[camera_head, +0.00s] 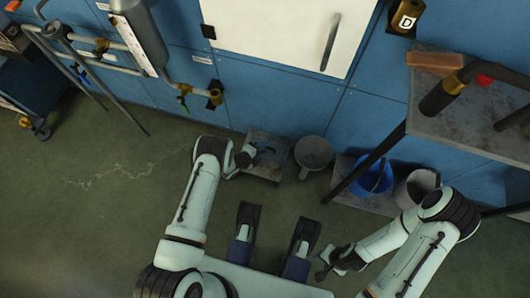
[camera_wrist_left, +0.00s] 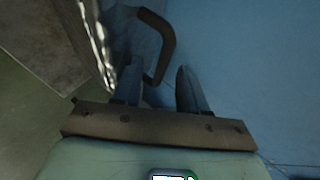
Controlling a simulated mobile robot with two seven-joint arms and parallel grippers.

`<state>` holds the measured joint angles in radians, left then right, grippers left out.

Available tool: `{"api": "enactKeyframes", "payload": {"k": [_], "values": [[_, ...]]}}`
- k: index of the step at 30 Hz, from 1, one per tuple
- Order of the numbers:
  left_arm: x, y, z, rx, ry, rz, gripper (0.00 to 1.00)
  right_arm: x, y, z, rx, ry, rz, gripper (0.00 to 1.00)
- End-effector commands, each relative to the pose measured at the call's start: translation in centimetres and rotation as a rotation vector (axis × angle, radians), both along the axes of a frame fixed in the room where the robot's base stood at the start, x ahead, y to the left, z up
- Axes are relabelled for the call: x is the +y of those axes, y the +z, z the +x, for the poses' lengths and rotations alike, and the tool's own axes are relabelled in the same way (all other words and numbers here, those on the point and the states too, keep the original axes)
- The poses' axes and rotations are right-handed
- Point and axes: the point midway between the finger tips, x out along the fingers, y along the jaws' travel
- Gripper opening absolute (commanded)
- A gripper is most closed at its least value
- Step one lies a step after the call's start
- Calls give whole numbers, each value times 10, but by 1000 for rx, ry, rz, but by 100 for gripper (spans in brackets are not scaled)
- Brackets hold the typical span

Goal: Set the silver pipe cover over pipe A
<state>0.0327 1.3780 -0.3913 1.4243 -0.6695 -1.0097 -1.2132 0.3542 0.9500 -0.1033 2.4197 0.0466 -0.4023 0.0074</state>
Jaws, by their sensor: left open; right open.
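My left gripper (camera_head: 262,151) is at a low grey stand by the blue wall. In the left wrist view, its two fingers (camera_wrist_left: 160,85) are open, with a dark looped handle (camera_wrist_left: 170,35) between and just beyond them. A crinkled silvery thing (camera_wrist_left: 98,35), possibly the silver pipe cover, is beside the handle at the left; most of it is out of view. My right gripper (camera_head: 322,270) is open and empty, low above the floor at the front right. Pipes (camera_head: 115,43) run along the wall at upper left; their labels are too small to read, so I cannot tell which is pipe A.
The low stand (camera_head: 264,170) has a grey bucket (camera_head: 313,152) to its right. A blue bucket (camera_head: 372,176) and a grey bucket (camera_head: 415,187) stand under a grey table (camera_head: 440,120) at right. A brass part marked D (camera_head: 406,18) is at upper right.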

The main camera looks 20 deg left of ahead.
Motion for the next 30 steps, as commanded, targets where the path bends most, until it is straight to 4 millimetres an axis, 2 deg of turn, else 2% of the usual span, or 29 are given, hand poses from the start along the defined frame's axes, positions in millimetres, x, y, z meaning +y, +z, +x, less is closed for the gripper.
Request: {"api": "enactKeyframes", "payload": {"k": [8,9,12,30], "values": [[-1,-1,2,0,0,0,42,-1,-1,-3,10,-1,1,43],[-1,-1,2,0,0,0,29,-1,-1,-3,10,-1,1,43],[-1,-1,2,0,0,0,0,0,-1,-3,9,-1,0,43],[-1,-1,2,0,1,1,0,0,-1,-2,8,-1,1,43]]}}
